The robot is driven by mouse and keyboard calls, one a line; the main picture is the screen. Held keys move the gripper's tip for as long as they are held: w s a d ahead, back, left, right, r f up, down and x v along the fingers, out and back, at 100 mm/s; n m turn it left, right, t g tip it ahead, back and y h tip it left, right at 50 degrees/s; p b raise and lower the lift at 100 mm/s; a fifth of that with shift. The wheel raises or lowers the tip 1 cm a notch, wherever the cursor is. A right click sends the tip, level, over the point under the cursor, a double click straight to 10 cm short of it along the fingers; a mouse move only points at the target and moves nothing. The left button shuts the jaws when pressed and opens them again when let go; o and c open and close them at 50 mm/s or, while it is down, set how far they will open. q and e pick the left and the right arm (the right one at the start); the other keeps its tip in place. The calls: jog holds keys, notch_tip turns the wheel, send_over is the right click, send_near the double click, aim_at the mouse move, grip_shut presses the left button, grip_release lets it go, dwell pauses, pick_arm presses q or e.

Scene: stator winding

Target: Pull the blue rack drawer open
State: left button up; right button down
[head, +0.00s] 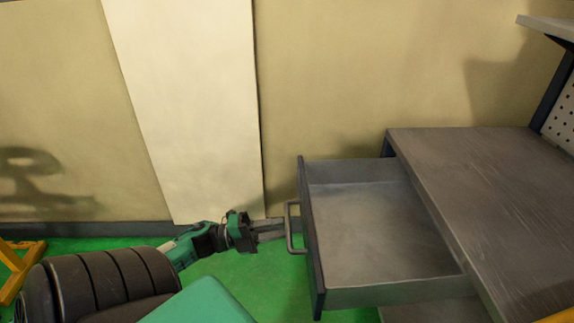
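The rack drawer (385,225) is pulled far out to the left from under a grey worktop. Its inside is grey and empty, and its front panel (312,240) is dark blue-grey. A metal bar handle (289,228) stands on the front panel. My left gripper (278,230) comes in from the left, with its fingertips at the handle's bar. The view is too small to tell whether the fingers are closed on the bar or only beside it. My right gripper is not in view.
The grey worktop (480,190) covers the right side, with a dark post and a perforated panel (562,115) behind it. A beige wall (370,70) runs along the back. A yellow frame (20,265) stands at the far left. Green floor shows below the gripper.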

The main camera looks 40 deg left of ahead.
pick_arm(q)
jog(key=v, duration=1)
